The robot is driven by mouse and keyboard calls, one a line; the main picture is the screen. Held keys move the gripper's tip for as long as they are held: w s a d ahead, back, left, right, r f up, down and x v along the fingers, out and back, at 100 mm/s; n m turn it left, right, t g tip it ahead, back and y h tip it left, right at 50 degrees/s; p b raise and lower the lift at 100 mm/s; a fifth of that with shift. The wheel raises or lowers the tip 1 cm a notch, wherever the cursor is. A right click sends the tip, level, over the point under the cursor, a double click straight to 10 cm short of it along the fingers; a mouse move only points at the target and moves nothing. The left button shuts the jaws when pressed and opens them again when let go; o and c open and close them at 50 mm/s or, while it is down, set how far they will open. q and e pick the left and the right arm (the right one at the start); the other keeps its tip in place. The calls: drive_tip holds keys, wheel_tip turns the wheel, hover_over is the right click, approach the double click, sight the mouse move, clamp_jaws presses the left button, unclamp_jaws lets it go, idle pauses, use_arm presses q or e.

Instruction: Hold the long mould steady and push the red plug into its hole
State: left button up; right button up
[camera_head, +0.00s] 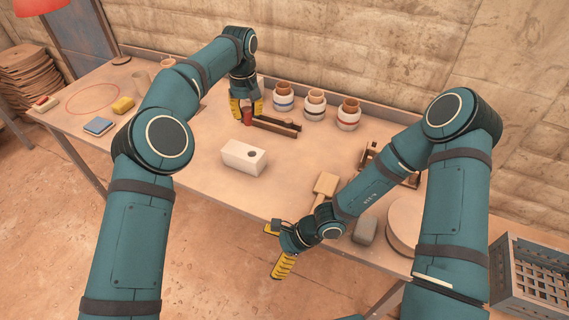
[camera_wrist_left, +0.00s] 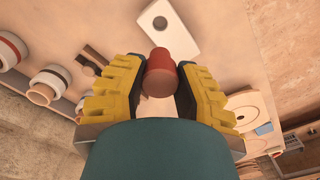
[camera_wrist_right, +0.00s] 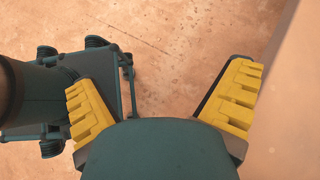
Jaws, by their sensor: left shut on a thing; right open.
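The red plug (camera_head: 248,118) is between the yellow fingers of my left gripper (camera_head: 247,112), at the back of the table. In the left wrist view the plug (camera_wrist_left: 160,72) is held upright to the camera, with my left gripper (camera_wrist_left: 158,82) shut on it. The long white mould (camera_head: 243,157) lies on the table in front of it, with a dark round hole (camera_head: 251,153) in its top. The mould also shows in the left wrist view (camera_wrist_left: 178,35). My right gripper (camera_head: 277,250) is open and empty, beyond the table's front edge; in the right wrist view (camera_wrist_right: 165,105) only floor lies between its fingers.
A brown wooden piece (camera_head: 276,127) lies just right of the plug. Several banded pots (camera_head: 314,105) stand along the back. A wooden mallet (camera_head: 325,187) and a grey block (camera_head: 366,226) lie near the front right edge. The table around the mould is clear.

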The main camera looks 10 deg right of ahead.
drive_tip(key=w+m+t, duration=0.1)
drive_tip(key=w, duration=0.2)
drive_tip(key=w+r+m+t, duration=0.1)
drive_tip(key=w, duration=0.2)
drive_tip(key=w+d+r+m+t+y, duration=0.1)
drive_tip(key=w+m, duration=0.1)
drive_tip(key=w, duration=0.1)
drive_tip(key=shift+w+d, duration=0.1)
drive_tip(key=shift+w, duration=0.15)
drive_tip(key=m+t, duration=0.3)
drive_tip(key=t, duration=0.2)
approach(261, 162)
drive_tip(key=shift+w+a+f, duration=0.3)
drive_tip(key=shift+w+f, duration=0.1)
drive_tip(key=shift+f, duration=0.1)
drive_tip(key=shift+w+a, duration=0.15)
drive_tip(key=shift+w, duration=0.1)
drive_tip(key=x, duration=1.1)
drive_tip(key=shift+a, duration=0.2)
drive_tip(key=shift+c, duration=0.3)
drive_tip(key=c, duration=1.2)
